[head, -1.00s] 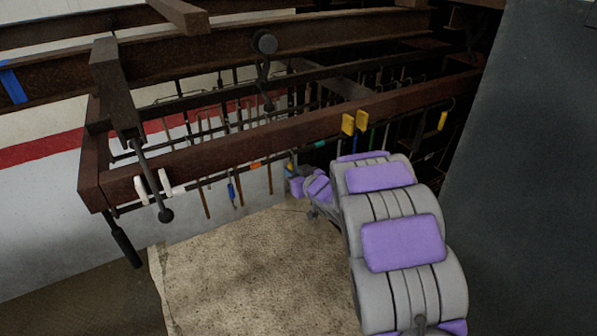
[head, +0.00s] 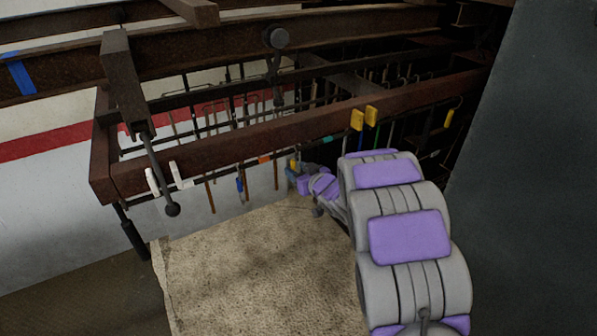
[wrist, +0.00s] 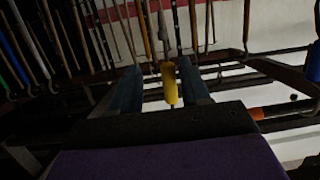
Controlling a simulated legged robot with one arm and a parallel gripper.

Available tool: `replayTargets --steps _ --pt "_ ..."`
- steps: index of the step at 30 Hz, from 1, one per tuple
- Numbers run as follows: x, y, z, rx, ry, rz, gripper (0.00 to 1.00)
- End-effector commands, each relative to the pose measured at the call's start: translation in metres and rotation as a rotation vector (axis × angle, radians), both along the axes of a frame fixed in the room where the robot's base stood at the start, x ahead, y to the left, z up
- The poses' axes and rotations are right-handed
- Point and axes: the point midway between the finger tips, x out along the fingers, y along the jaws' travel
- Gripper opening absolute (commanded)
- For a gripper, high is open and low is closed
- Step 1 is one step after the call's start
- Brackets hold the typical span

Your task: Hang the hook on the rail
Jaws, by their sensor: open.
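A yellow-handled hook (wrist: 169,84) hangs between the two fingers of my gripper (wrist: 160,82) in the wrist view. The fingers are open, with a gap visible on both sides of the yellow handle. In the head view my gripper (head: 296,174) is low, just beneath the rail, with a small yellow part (head: 294,163) beside its tip; its fingers are too small to make out there. The thin rail (head: 222,170) runs under the front brown beam. Its orange band (head: 264,160) lies left of my gripper and also shows in the wrist view (wrist: 257,113).
The rusty front beam (head: 215,148) runs above the rail. Several tools hang behind and along it, including a blue-handled one (head: 240,185). Yellow blocks (head: 364,118) and white pieces (head: 165,178) sit along the beam. A dark panel (head: 530,170) stands right. Bare floor (head: 250,265) lies below.

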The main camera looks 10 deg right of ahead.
Motion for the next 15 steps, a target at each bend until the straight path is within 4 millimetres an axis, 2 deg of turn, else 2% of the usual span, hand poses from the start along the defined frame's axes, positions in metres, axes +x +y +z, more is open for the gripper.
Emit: replayTargets --steps 8,15 --pt "-0.006 -0.003 0.002 -0.001 -0.001 0.0 0.46" --pt "-0.039 -0.015 0.013 0.0 -0.005 -0.002 0.46"
